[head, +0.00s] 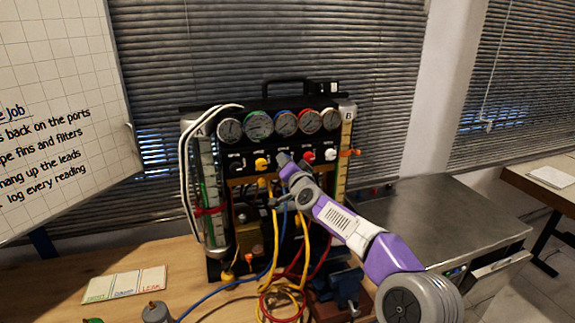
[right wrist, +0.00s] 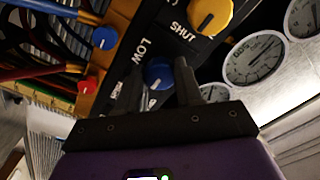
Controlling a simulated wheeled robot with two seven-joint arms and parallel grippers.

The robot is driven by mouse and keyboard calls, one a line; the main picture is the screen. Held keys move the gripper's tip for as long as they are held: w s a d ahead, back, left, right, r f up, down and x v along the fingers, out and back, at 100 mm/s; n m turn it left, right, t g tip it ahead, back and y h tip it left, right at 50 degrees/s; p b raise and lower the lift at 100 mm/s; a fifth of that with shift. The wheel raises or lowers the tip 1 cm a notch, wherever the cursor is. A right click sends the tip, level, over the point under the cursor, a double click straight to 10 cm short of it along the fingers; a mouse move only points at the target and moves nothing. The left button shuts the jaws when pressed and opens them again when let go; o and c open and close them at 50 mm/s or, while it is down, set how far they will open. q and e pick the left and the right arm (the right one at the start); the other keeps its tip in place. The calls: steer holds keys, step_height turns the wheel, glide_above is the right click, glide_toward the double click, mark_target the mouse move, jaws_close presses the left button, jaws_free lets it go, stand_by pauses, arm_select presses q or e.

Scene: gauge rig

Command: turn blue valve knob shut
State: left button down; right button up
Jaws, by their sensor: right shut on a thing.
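The gauge rig (head: 243,140) stands on the wooden bench with a row of knobs below its gauges. My right gripper (head: 286,163) reaches the knob row between the yellow knob and the red knob. In the right wrist view the blue valve knob (right wrist: 158,73) sits between the two fingertips of my right gripper (right wrist: 158,84), which is shut on it. In the head view the gripper hides most of the blue knob. The words LOW and SHUT are printed on the panel near it. My left gripper is not in view.
Beside it are a yellow knob (head: 262,163), a red knob (head: 309,156) and a white knob (head: 330,155). Yellow, red and blue hoses (head: 304,240) hang in front of the rig. A colored label card (head: 125,284) lies at left. A grey metal surface (head: 450,215) at right is clear.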

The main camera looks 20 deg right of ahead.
steer(key=o, duration=1)
steer(key=shift+o, duration=0.2)
steer(key=shift+s, duration=0.1)
steer(key=s+b, duration=0.2)
steer(key=s, duration=0.5)
steer(key=shift+s+d, duration=0.15)
steer(key=shift+s, duration=0.05)
